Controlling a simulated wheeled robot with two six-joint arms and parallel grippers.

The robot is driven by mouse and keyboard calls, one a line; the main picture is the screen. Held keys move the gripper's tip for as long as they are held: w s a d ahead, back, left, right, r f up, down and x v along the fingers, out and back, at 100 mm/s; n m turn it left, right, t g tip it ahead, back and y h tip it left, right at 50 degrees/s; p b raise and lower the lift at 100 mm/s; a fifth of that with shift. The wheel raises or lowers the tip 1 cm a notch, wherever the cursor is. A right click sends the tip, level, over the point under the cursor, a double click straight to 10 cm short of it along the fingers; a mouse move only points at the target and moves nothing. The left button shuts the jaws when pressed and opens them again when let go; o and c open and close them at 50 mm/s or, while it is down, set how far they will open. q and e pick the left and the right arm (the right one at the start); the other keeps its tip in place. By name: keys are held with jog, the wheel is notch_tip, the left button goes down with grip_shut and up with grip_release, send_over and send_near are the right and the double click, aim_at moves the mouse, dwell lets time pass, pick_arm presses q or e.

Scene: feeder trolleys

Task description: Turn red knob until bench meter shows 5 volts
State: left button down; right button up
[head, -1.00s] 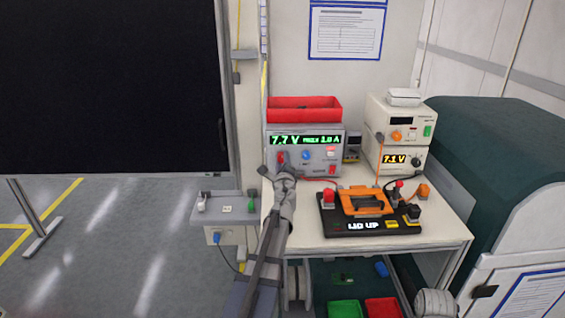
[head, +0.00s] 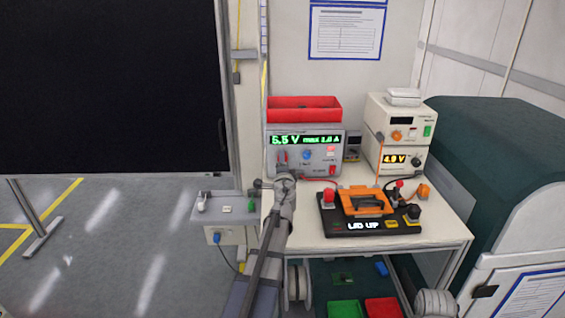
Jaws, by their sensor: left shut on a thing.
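The red knob (head: 282,156) is at the lower left of the grey power supply's front (head: 318,158), partly hidden by my gripper. My left gripper (head: 282,164) is shut on the red knob. The supply's green display reads about 5.5 or 6.5 V, with a "max" current beside it; its first digit is hard to read. The bench meter (head: 396,160), in the cream stack on the right, has an amber display that reads about 4.9 V; the last digit is small and unsure.
A red bin (head: 304,104) sits on the supply. A black fixture (head: 350,228) with an orange lid stands in front on the white bench (head: 452,228); its display seems to read "LID UP". Cables run between the devices. A dark green cabinet (head: 500,150) closes off the right side.

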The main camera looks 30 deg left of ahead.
dwell(0.5)
pick_arm(q)
jog(key=shift+c, duration=1.9)
grip_release()
jog(key=v, duration=0.8)
